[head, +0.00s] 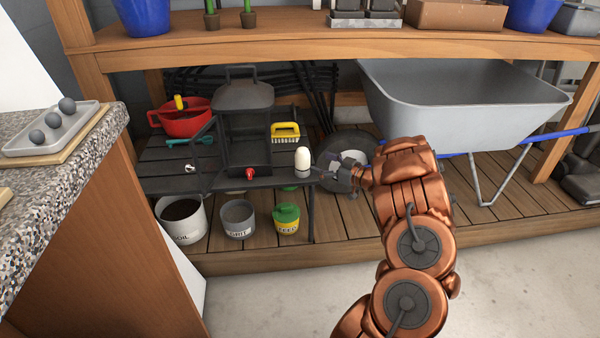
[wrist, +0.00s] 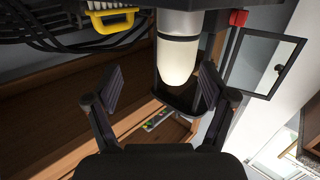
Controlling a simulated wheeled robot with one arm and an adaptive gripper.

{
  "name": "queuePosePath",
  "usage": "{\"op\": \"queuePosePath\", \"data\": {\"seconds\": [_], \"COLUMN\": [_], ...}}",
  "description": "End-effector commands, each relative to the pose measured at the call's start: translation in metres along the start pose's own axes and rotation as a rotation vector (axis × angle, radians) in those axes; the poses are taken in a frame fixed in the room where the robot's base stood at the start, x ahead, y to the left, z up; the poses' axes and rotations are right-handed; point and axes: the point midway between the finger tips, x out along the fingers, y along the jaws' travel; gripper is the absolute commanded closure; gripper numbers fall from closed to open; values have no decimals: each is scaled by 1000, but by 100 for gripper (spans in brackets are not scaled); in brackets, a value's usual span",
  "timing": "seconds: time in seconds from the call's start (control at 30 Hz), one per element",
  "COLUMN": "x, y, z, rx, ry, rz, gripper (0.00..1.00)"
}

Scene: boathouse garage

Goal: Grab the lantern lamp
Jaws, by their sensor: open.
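The lantern lamp (head: 303,162) is a small white rounded piece with a dark band near its base. It stands upright on the dark slatted rack, right of the black lantern housing (head: 244,96). My gripper (head: 338,178) is just to its right, with open jaws. In the wrist view the lamp (wrist: 179,55) appears upside down, its rounded tip between the two open fingers (wrist: 160,84), nearer the right one. I see no finger touching it. The housing has a red knob (head: 250,174) and a framed glass door that stands open to the left.
A yellow brush (head: 286,131) and a red pot (head: 182,120) are on the rack. Below are a soil pot (head: 183,218), a grit pot (head: 238,217) and a yellow-green can (head: 287,219). A wheelbarrow (head: 455,105) stands right; a wooden shelf (head: 330,45) runs above.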

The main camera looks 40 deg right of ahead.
Motion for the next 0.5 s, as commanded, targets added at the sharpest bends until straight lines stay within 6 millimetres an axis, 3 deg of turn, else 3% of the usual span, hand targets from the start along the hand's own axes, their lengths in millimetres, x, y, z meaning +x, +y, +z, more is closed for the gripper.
{"op": "queuePosePath", "data": {"seconds": [0.03,0.23,0.5], "x": [-6,-16,4], "y": [-5,-16,-16], "z": [13,20,18], "rx": [19,59,60], "ry": [30,92,94], "rz": [-22,-72,-69], "gripper": [17,17,17]}}
